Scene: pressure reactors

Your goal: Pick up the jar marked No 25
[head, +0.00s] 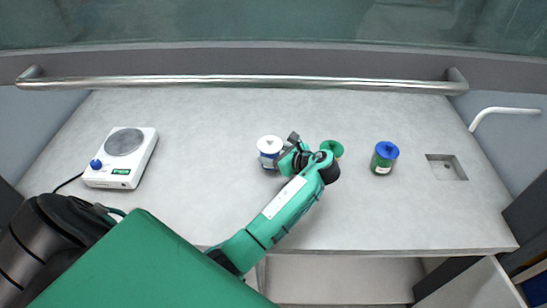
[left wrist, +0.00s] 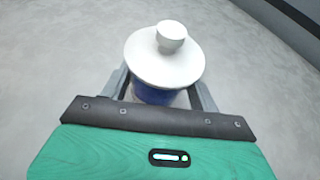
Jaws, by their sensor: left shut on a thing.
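A jar with a white knobbed lid and a blue body (head: 269,152) stands on the grey worktop, left of my left gripper's wrist. In the left wrist view the same jar (left wrist: 165,58) sits between the fingers, its white lid towards the camera. My left gripper (head: 278,158) is shut on this jar; it also shows in the left wrist view (left wrist: 163,92). A green-lidded jar (head: 332,148) is partly hidden behind my left arm. A green jar with a blue lid (head: 385,157) stands further right. No number is readable on any jar. My right gripper is not in view.
A white hotplate (head: 122,157) with a blue knob stands at the left of the worktop (head: 215,130). A small recessed sink (head: 446,167) is at the right. A metal rail (head: 240,81) runs along the back. The worktop behind the jars is clear.

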